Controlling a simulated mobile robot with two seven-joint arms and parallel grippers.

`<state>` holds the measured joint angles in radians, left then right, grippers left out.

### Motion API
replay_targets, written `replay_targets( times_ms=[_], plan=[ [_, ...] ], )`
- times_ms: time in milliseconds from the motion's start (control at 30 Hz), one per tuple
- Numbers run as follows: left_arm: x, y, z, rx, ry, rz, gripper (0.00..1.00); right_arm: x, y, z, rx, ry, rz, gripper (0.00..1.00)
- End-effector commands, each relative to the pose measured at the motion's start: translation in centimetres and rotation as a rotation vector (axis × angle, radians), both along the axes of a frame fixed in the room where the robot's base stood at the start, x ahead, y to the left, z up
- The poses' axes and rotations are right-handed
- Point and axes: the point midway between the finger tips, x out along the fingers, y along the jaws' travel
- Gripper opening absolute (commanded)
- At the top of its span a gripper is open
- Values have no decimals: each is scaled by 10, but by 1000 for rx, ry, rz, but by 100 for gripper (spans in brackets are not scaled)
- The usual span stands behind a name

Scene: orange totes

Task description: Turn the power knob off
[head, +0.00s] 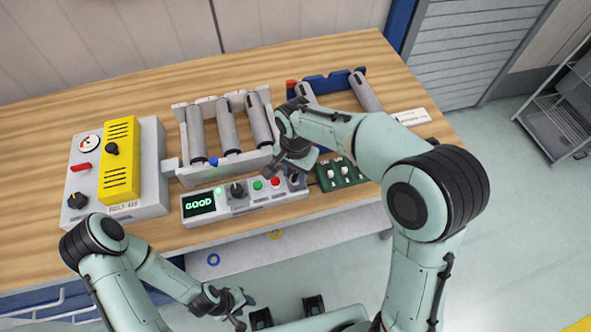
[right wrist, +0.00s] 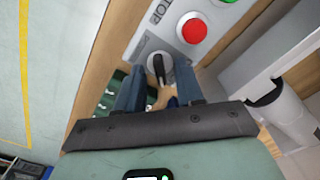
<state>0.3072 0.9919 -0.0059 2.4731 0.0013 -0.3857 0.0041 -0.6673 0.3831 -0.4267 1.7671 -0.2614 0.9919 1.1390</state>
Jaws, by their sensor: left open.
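The control panel (head: 245,192) with a lit "GOOD" display lies along the front of the wooden bench. A black knob (right wrist: 158,68) on a pale round base sits at the end of the panel beside its red button (right wrist: 194,31). My right gripper (right wrist: 160,75) is over this knob, with its two fingers apart on either side of it; contact is not clear. In the head view my right gripper (head: 297,174) mostly hides that end of the panel. My left gripper (head: 236,308) is open and empty, in front of the bench.
A grey box (head: 151,180) with a yellow cover, dial and knobs stands at the left. A roller rack (head: 229,134) stands behind the panel. A green block (head: 341,174) with white pieces is right of the panel.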

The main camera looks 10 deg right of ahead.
Motion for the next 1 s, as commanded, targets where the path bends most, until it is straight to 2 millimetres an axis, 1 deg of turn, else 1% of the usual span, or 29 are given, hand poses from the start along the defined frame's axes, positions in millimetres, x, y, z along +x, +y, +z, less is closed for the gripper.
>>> replay_targets(
  times_ms=[100,133,167,200,233,467,667,867,1000],
  plan=[
    [0,0,0,0,0,0,43,0,0,0,0,0,0,37],
    [0,0,0,0,0,0,43,0,0,0,0,0,0,31],
    [0,0,0,0,0,0,43,0,0,0,0,0,0,21],
    [0,0,0,0,0,0,43,0,0,0,0,0,0,8],
    [0,0,0,0,0,0,43,0,0,0,0,0,0,0],
    [0,0,0,0,0,0,43,0,0,0,0,0,4,0],
    [1,0,1,0,-1,0,43,0,0,1,1,1,46,0],
    [2,0,4,0,-2,0,43,0,0,1,0,1,161,0],
    [4,0,6,0,-4,0,43,0,0,1,1,1,280,0]
  ],
)
